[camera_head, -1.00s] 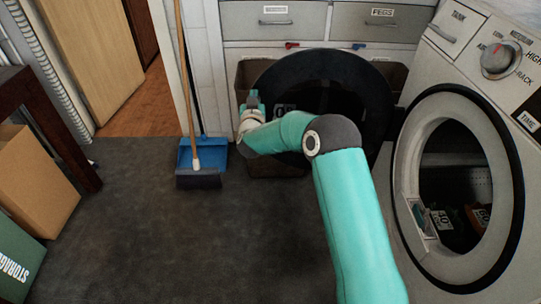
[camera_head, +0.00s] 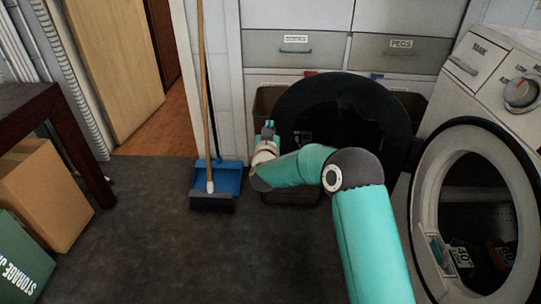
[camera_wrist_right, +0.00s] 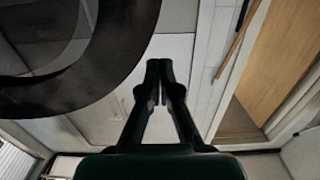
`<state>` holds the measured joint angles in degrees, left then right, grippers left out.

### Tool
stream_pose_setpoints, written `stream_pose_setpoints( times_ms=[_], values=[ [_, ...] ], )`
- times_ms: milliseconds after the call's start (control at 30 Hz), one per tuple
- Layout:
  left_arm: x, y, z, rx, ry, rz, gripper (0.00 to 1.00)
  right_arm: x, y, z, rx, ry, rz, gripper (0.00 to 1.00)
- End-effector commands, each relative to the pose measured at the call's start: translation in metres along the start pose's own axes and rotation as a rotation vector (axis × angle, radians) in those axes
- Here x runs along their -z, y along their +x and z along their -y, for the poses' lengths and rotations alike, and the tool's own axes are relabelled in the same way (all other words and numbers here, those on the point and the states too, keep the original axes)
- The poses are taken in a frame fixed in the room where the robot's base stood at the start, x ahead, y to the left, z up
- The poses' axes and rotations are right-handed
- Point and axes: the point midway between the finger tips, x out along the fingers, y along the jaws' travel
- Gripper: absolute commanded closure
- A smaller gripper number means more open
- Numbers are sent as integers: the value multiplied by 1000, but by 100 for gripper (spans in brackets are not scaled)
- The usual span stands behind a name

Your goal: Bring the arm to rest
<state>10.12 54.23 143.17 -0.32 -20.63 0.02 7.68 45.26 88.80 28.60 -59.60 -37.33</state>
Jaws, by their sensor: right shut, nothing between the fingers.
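My right arm, teal with a dark grey joint, reaches up from the bottom right in the head view and bends to the left. Its gripper (camera_head: 268,130) is small there, pointing up, in front of the bins and just left of a large dark round door (camera_head: 290,100). In the right wrist view the gripper (camera_wrist_right: 159,65) shows dark fingers with tips together and nothing between them. The curved dark rim of the door (camera_wrist_right: 130,50) is close on the left of the fingers. My left gripper is not in view.
A washing machine (camera_head: 470,75) with an open round drum stands at right. A blue dustpan (camera_head: 228,180) and broom (camera_head: 206,100) stand left of the arm. A cardboard box (camera_head: 45,190) and green storage box (camera_head: 20,265) are at left. The dark floor (camera_head: 150,240) between is clear.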

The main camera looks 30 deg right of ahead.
Motion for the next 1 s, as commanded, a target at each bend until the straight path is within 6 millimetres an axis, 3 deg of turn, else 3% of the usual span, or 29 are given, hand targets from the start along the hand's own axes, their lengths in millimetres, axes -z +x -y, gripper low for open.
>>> stream_pose_setpoints(
  times_ms=[200,400,600,767,867,1000],
  values=[
    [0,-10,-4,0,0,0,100,2,-47,15,4,-2,3,100],
    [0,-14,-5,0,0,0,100,1,-81,23,2,0,1,100],
    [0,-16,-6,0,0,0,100,0,-96,26,-1,-1,0,100],
    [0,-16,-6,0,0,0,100,-3,-96,22,-8,-2,3,100],
    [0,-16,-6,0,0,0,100,-20,-94,14,-21,-19,29,100],
    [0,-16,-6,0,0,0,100,-80,-111,6,25,-94,141,100]
  ],
)
